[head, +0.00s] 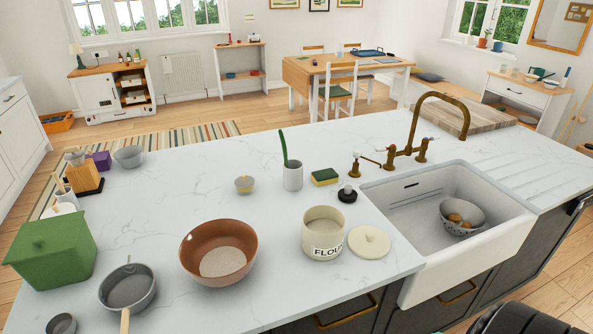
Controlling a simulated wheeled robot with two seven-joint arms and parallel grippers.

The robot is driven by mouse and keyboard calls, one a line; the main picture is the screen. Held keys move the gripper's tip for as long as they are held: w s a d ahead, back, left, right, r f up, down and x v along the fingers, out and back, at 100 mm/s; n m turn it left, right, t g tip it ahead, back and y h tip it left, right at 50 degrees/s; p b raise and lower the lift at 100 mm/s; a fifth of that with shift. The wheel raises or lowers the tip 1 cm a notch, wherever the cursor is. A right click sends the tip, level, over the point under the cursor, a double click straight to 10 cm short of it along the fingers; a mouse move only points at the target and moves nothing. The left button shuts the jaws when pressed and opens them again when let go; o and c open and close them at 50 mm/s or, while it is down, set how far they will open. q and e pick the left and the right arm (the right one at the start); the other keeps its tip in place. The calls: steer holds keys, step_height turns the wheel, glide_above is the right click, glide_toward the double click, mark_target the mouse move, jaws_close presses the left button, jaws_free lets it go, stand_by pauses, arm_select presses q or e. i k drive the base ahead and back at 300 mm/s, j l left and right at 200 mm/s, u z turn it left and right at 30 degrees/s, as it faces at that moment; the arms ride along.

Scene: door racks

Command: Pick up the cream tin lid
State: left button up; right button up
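The lid is near the worktop's front edge, left of the sink. Neither of my grippers is in the head view. A black rounded shape shows at the bottom right edge, and I cannot tell what part it is.
A brown bowl (219,250), grey saucepan (128,288) and green bin (50,248) stand to the left. Behind the lid are a black-based brush (347,194) and a sponge (324,177). The white sink (408,265) holds a colander (463,216).

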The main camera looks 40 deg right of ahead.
mark_target(369, 242)
steer(key=z, duration=1.3)
